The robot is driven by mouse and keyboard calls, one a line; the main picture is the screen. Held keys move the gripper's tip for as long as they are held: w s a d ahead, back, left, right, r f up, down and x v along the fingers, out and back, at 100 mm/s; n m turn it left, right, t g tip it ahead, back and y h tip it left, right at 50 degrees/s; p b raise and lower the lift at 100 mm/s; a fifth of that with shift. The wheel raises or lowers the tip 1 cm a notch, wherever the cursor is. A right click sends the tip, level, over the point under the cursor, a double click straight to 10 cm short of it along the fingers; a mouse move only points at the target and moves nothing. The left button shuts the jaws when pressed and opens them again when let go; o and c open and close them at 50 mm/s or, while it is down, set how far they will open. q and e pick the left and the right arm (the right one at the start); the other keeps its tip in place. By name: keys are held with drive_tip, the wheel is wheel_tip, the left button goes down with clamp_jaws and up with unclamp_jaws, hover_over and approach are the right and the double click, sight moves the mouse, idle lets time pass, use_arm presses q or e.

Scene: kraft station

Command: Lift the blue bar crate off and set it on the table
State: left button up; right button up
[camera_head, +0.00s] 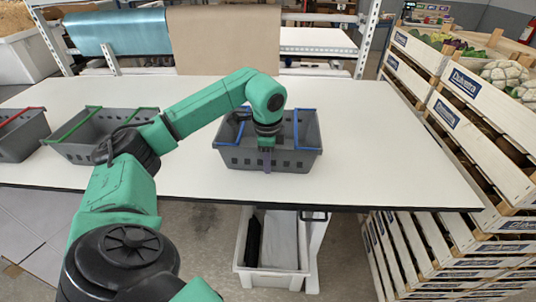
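The blue bar crate (297,160) is a dark grey slotted crate with a blue bar at each side. It stands upright on the white table (370,150), near the front edge at the middle; no other crate shows under it. My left gripper (267,160) points down at the crate's front wall, with its fingers overlapping that wall from above. The fingers are seen edge-on, so whether they are closed on the wall is not clear. My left arm hides part of the crate's inside and rear. My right gripper is not in view.
A grey crate with green bars (85,152) and one with a red bar (20,150) stand at the table's left. Wooden vegetable crates (462,85) are stacked at the right. The table right of the blue bar crate is clear. A white bin (243,276) stands below.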

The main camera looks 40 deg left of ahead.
use_arm(q)
wheel_tip(320, 180, up, 14)
drive_tip(key=s+d+p, duration=0.1)
drive_tip(key=p, duration=0.2)
drive_tip(key=shift+s+r, duration=0.2)
drive_tip(key=shift+s, duration=0.2)
drive_tip(key=shift+w+d, duration=0.1)
